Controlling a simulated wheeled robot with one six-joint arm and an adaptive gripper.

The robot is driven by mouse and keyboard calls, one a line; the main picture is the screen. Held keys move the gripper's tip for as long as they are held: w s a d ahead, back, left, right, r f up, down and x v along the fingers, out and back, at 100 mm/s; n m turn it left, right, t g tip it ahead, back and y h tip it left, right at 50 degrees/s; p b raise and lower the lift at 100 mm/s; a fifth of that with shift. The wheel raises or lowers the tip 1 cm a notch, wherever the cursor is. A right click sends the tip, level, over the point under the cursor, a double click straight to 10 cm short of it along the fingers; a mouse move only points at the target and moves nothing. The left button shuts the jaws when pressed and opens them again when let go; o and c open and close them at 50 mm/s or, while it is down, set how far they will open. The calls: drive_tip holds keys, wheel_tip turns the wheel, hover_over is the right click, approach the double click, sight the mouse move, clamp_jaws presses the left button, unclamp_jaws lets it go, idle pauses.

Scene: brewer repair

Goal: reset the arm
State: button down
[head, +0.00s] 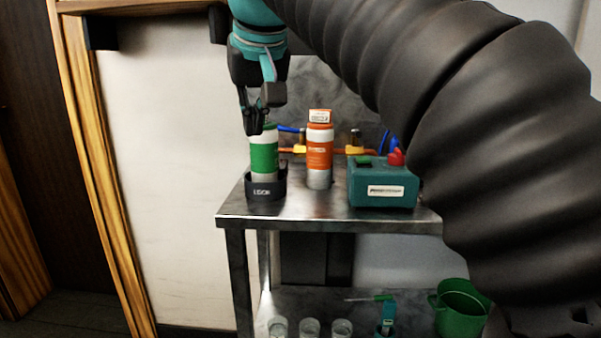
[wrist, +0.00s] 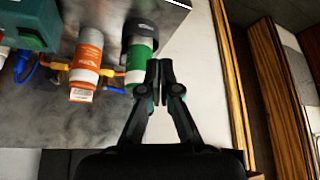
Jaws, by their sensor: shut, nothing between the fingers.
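My gripper (head: 256,120) points down just in front of or above the green-and-white cartridge in the head view; the exact gap cannot be told. In the wrist view my gripper (wrist: 159,66) has its fingertips together with nothing between them. The green cartridge (head: 264,158) stands upright in a black round holder (head: 265,189) at the table's left end. It also shows beside the fingertips in the wrist view (wrist: 141,57). My arm comes in from the upper right of the head view.
An orange cartridge (head: 319,155) stands to the right, then a teal box (head: 382,184) with a red button (head: 396,157). Pipes with blue and orange parts run behind. The metal table (head: 330,208) has a lower shelf with several glasses and a green jug (head: 460,308). A wooden frame (head: 95,165) stands left.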

drive_tip(key=s+d+f, duration=0.1)
drive_tip(key=d+f, duration=0.2)
drive_tip(key=f, duration=0.5)
drive_tip(key=s+d+f, duration=0.1)
drive_tip(key=d+f, duration=0.2)
drive_tip(key=f, duration=0.5)
drive_tip(key=s+d+f+m+h, duration=0.2)
drive_tip(key=s+d+f+m, duration=0.2)
drive_tip(key=s+d+f, duration=1.2)
wheel_tip(320, 180, down, 2)
drive_tip(key=shift+d, duration=0.4)
